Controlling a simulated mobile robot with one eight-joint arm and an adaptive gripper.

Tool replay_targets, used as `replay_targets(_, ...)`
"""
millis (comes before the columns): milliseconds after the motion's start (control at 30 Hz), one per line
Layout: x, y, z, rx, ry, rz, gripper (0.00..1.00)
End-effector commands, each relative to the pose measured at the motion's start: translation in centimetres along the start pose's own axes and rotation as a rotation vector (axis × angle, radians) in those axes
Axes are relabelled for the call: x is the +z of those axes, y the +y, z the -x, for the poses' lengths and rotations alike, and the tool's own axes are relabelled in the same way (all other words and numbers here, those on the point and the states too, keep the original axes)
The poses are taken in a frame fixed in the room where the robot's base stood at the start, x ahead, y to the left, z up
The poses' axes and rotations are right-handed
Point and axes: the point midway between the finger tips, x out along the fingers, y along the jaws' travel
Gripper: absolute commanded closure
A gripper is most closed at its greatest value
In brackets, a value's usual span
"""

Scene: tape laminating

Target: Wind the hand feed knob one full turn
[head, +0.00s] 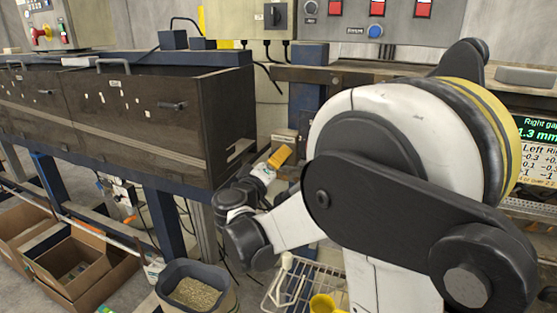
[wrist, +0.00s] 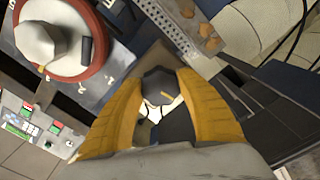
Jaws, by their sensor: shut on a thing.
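The hand feed knob (wrist: 157,82) is a dark, faceted knob with a small yellow mark, in the middle of the wrist view. My gripper (wrist: 160,77) has yellow padded fingers, one on each side of the knob, and is shut on it. White and dark parts show between the fingers below the knob. In the head view my gripper (head: 280,157) is a small yellow shape beside the right end of the dark oven-like housing. The knob cannot be made out in the head view.
The wrist view shows a red-rimmed disc (wrist: 103,55) with a pale cone, and a button panel (wrist: 38,125) at left. The head view shows the dark housing (head: 150,100), a grey bin of granules (head: 195,293), cardboard boxes (head: 75,262), a wire basket (head: 290,285) and a display (head: 538,150).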

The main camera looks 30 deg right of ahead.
Motion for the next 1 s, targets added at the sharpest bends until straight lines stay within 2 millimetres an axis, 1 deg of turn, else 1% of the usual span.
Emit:
replay_targets(267, -0.1, 0.0, 0.0, 0.001, 0.001, 0.001, 0.87)
replay_targets(300, -0.1, 0.0, 0.0, 0.001, 0.001, 0.001, 0.48)
replay_targets(333, -0.1, 0.0, 0.0, 0.001, 0.001, 0.001, 0.39)
replay_targets(367, 0.0, 0.0, 0.0, 0.001, 0.001, 0.001, 0.34)
replay_targets(633, 0.0, 0.0, 0.0, 0.0, 0.0, 0.001, 0.34)
replay_targets(733, -0.1, 0.0, 0.5, 0.0, 0.001, 0.001, 0.34)
replay_targets(867, -0.1, -0.1, 2.4, -0.002, 0.003, 0.001, 0.34)
replay_targets(1000, -0.1, -0.1, 5.7, -0.003, 0.004, 0.001, 0.34)
